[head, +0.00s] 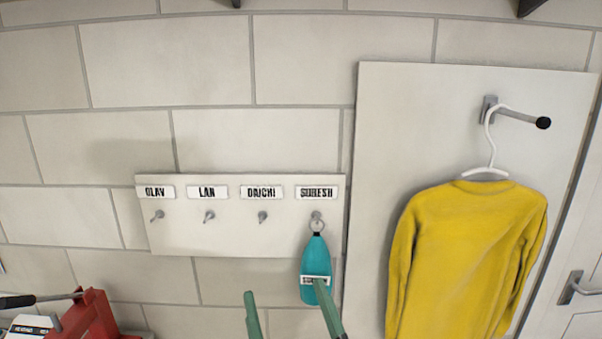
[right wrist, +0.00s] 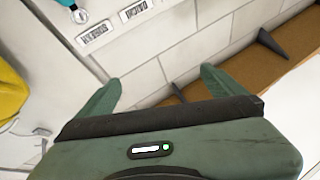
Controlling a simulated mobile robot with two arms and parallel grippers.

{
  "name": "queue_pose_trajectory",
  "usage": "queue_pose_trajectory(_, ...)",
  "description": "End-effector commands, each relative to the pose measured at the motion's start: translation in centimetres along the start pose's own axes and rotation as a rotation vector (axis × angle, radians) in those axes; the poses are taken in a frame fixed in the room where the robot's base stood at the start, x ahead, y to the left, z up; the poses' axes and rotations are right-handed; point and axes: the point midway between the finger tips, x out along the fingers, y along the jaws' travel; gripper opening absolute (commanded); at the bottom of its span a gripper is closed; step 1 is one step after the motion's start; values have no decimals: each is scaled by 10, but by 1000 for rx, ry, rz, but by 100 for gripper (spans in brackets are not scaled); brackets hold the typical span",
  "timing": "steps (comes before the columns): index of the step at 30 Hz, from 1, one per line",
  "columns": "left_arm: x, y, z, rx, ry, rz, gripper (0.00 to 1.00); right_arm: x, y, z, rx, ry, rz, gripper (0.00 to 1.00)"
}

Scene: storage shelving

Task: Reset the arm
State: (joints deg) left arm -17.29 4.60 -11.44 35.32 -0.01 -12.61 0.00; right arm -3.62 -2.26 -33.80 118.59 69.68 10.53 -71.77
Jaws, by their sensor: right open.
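My right gripper (head: 288,304) shows at the bottom of the head view, open and empty. Its two green fingers stand apart, just below the teal key tag (head: 315,258); I cannot tell if the right finger touches it. The tag hangs by a ring from the hook under the SURESH label (head: 316,192). In the right wrist view my gripper (right wrist: 158,78) also shows open, with nothing between the fingers. A bit of teal (right wrist: 64,3) shows at the top left of that view. My left gripper is not in view.
The white hook board (head: 230,242) has several labelled hooks; the other hooks are bare. A yellow shirt (head: 465,250) hangs on a white hanger (head: 490,150) at the right. A red object (head: 88,315) stands at the lower left. A brown shelf (right wrist: 215,65) shows in the wrist view.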

Motion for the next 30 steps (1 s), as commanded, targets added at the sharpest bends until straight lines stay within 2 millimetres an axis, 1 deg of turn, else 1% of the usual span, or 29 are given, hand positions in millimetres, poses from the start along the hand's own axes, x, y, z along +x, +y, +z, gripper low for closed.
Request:
queue_pose_trajectory(1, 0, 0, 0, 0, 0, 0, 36, -13, -7, 7, -12, -45, -79, 98)
queue_pose_trajectory(3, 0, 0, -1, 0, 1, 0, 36, -32, -18, 23, -22, -138, -186, 98)
queue_pose_trajectory(5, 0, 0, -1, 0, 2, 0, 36, -52, -22, 42, -32, -248, -260, 98)
queue_pose_trajectory(7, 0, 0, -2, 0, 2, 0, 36, -81, -21, 69, -41, -409, -320, 98)
queue_pose_trajectory(8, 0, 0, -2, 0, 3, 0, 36, -96, -17, 81, -45, -484, -335, 98)
queue_pose_trajectory(9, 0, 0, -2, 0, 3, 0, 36, -117, -11, 97, -49, -595, -346, 98)
queue_pose_trajectory(10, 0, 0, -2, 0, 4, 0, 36, -135, -4, 109, -52, -682, -345, 98)
queue_pose_trajectory(11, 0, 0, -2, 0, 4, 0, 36, -153, 4, 120, -52, -771, -335, 98)
queue_pose_trajectory(12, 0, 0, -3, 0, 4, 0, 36, -178, 16, 133, -54, -889, -313, 98)
queue_pose_trajectory(14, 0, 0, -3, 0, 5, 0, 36, -215, 37, 146, -55, -1049, -262, 98)
queue_pose_trajectory(15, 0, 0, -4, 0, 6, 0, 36, -237, 49, 152, -53, -1143, -221, 98)
queue_pose_trajectory(17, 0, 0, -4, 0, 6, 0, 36, -266, 67, 156, -54, -1260, -156, 98)
queue_pose_trajectory(18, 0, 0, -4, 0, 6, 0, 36, -284, 78, 157, -54, -1330, -110, 98)
queue_pose_trajectory(20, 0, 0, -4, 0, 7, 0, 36, -308, 93, 156, -54, -1418, -44, 98)
queue_pose_trajectory(21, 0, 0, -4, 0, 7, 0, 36, -323, 102, 154, -54, -1472, 3, 98)
queue_pose_trajectory(26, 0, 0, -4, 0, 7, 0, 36, -374, 133, 142, -53, -1643, 182, 98)
queue_pose_trajectory(30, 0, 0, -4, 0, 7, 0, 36, -414, 155, 124, -58, -1760, 345, 98)
